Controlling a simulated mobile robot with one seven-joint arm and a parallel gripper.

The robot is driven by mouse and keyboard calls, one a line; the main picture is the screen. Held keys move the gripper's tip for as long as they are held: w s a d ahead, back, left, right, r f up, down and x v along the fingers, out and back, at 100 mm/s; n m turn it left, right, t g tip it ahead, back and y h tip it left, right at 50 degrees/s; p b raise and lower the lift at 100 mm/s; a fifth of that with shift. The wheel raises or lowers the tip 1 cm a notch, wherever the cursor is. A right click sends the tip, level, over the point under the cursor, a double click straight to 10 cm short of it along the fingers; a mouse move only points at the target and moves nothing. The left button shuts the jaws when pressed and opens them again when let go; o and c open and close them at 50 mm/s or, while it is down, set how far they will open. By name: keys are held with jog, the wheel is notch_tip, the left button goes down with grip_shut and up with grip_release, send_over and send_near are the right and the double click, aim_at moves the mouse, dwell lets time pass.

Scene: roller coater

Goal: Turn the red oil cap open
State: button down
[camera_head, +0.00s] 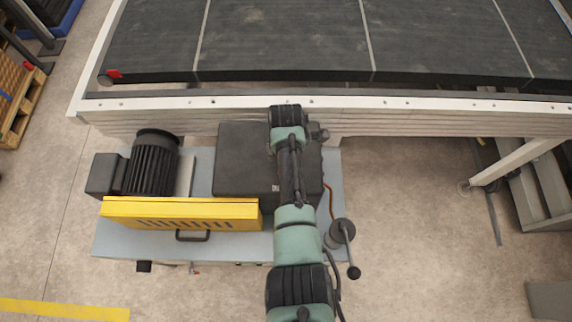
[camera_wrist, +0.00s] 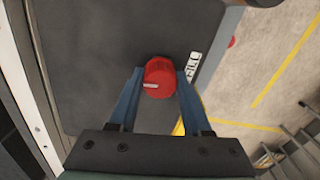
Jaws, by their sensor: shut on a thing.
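The red oil cap (camera_wrist: 159,77) sits on the dark grey housing (camera_wrist: 100,60) in the wrist view, with a pale raised bar across its top. My gripper (camera_wrist: 160,84) has its two blue fingers on either side of the cap and is shut on it. In the head view the dark housing (camera_head: 240,160) stands on the machine base, and my arm reaches over it. The cap is hidden behind my arm there.
A yellow guard (camera_head: 180,208) with a handle and a black motor (camera_head: 151,163) stand left of the housing. A lever with a black knob (camera_head: 354,272) is at the right. The conveyor's pale rail (camera_head: 420,111) runs behind. Open floor lies at the right.

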jog(key=shift+n, duration=0.4)
jog(key=shift+c, duration=1.7)
grip_release()
notch_tip(320, 180, up, 13)
jog(key=b, duration=0.1)
jog(key=shift+b, duration=0.4)
